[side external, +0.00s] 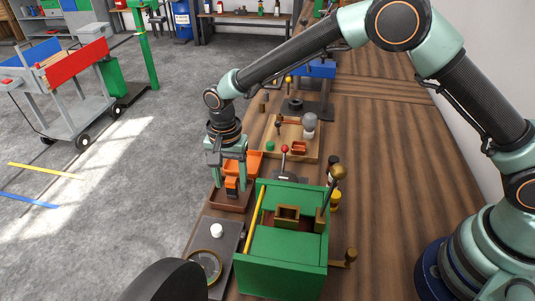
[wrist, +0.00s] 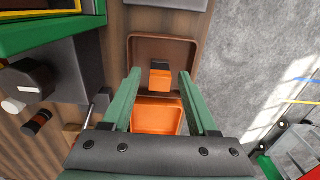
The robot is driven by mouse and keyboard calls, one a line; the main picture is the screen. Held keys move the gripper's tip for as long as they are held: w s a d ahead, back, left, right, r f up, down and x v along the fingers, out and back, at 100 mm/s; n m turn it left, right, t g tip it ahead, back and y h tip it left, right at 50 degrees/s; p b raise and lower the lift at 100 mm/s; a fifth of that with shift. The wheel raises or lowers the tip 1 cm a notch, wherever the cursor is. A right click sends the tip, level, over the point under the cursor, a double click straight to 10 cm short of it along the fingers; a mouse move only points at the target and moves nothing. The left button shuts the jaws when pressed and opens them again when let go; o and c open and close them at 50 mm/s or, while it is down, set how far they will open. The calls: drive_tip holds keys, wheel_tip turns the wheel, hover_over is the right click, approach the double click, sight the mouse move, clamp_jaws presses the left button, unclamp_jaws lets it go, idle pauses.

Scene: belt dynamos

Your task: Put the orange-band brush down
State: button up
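The orange-band brush (wrist: 160,78) is a small block, orange with a dark end. It is inside the brown tray (wrist: 136,48), apart from the tray's walls. In the side view the brush (side external: 231,184) shows between the fingers of my gripper (side external: 230,178), over the brown tray (side external: 230,205). In the wrist view my gripper (wrist: 161,74) has its two green fingers spread wide, with a gap on each side of the brush. It is open and holds nothing. Whether the brush's underside rests fully flat is hidden.
An orange bin (wrist: 158,118) stands right beside the brown tray. A green housing (side external: 285,248) with a yellow bar is close to the right. A dark plate with a white knob (side external: 217,230) and a round gauge (side external: 206,266) lies in front. A wooden board (side external: 287,150) with parts is behind.

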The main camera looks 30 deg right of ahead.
sight(231, 179)
drive_tip(key=s+d+r+n+t, duration=0.1)
drive_tip(key=d+r, duration=0.2)
drive_tip(key=r, duration=0.6)
drive_tip(key=d+r+n, duration=0.1)
drive_tip(key=d+r, duration=0.2)
drive_tip(key=r, duration=0.6)
drive_tip(key=s+d+r+n+t, duration=0.2)
drive_tip(key=s+d+n, duration=0.1)
drive_tip(key=s+d, duration=0.4)
drive_tip(key=s+d+r+n+t, duration=0.1)
drive_tip(key=s+d+n, duration=0.3)
drive_tip(key=s+d, duration=0.4)
drive_tip(key=d+t, duration=0.1)
drive_tip(key=d, duration=0.2)
drive_tip(key=shift+d+r+t, duration=0.15)
drive_tip(key=shift+r+t, duration=0.15)
drive_tip(key=shift+r, duration=0.05)
drive_tip(key=shift+s, duration=0.1)
